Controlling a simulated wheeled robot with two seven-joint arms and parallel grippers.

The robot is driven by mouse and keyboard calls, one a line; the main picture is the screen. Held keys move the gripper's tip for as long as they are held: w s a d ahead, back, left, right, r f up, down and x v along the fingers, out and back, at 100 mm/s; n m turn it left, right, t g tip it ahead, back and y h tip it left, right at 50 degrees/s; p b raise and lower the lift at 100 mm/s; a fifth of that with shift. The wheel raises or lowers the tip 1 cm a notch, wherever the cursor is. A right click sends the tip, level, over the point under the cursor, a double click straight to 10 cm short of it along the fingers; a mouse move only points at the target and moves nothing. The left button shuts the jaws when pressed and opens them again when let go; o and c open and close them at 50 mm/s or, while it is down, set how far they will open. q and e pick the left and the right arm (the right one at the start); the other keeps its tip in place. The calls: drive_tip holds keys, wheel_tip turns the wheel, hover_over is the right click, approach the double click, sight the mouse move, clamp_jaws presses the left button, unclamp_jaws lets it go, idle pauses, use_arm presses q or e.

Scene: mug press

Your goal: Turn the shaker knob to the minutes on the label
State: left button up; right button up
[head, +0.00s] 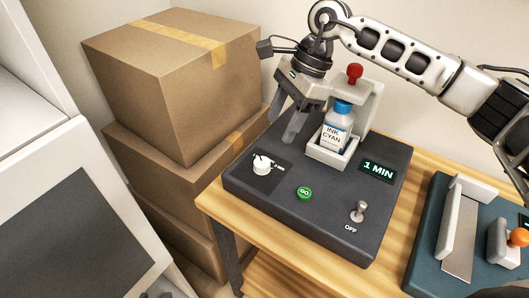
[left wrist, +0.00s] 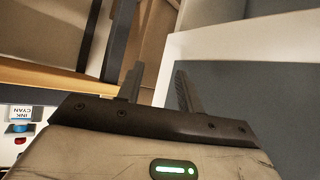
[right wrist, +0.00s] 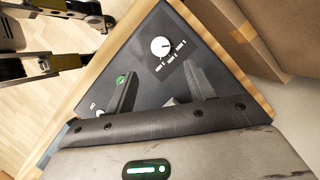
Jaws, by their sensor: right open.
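The shaker (head: 330,220) is a dark box on the wooden table. Its white round knob (head: 262,166) sits at the left of the top, with minute marks printed beside it. The knob also shows in the right wrist view (right wrist: 160,47), beyond the fingertips; its exact setting is too small to read. The label (head: 378,170) reads "1 MIN". My right gripper (head: 287,122) is open and empty, above the shaker between knob and bottle; it also shows in its wrist view (right wrist: 162,82). My left gripper (left wrist: 159,82) is open and empty, away from the shaker.
A bottle (head: 338,133) marked "INK CYAN" stands in the white holder under a red-topped clamp (head: 354,74). A green GO button (head: 304,193) and a toggle switch (head: 359,211) marked OFF are on the shaker. Stacked boxes (head: 170,90) stand left; a teal device (head: 425,255) stands right.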

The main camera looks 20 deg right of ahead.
sight(262, 161)
drive_tip(key=p+x, duration=0.1)
drive_tip(key=x, duration=0.9)
drive_tip(key=shift+a, duration=0.1)
drive_tip(key=c, duration=1)
